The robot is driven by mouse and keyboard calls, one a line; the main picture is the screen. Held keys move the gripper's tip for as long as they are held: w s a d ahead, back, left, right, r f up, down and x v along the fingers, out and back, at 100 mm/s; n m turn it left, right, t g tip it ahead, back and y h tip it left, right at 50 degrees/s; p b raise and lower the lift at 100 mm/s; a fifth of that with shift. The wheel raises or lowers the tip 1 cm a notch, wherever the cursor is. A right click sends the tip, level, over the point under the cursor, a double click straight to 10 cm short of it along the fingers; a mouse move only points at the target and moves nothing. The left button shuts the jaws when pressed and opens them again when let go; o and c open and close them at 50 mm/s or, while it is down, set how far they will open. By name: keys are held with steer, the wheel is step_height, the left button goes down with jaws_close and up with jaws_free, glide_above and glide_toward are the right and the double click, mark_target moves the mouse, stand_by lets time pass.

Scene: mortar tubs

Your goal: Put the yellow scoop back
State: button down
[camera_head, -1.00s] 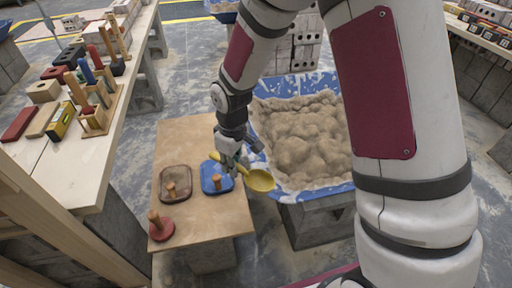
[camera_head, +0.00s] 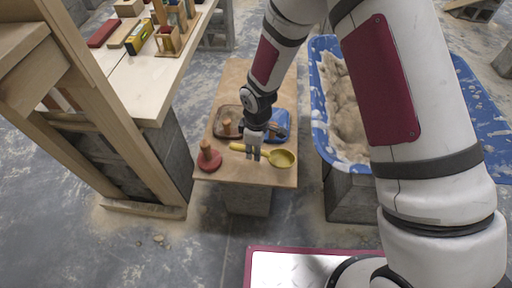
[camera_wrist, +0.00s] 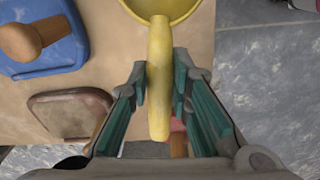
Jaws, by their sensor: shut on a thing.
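The yellow scoop (camera_head: 282,158) is in my gripper (camera_head: 254,156), low over the front part of a small plywood table (camera_head: 230,84) in the head view. I cannot tell whether the scoop touches the board. In the wrist view, my gripper (camera_wrist: 161,88) has its green-padded fingers on both sides of the scoop's handle (camera_wrist: 159,70), shut on it. The scoop's bowl (camera_wrist: 160,8) is cut off at the top edge there.
On the table are a red round float (camera_head: 209,160), a brown float (camera_head: 226,113) and a blue float (camera_head: 279,122), partly hidden by my arm. A blue tub (camera_head: 318,95) of mortar stands to the right. A workbench (camera_head: 150,82) with tools stands to the left.

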steer(key=shift+f+b, duration=1.1)
steer(key=shift+f, duration=0.65)
steer(key=shift+f+b, duration=0.3)
steer(key=shift+f, duration=0.05)
steer(key=c, duration=1.4)
jaws_free()
steer(key=r, duration=1.2)
steer(key=shift+s+d, duration=0.15)
steer(key=shift+d, duration=0.1)
steer(key=shift+d+r, duration=0.1)
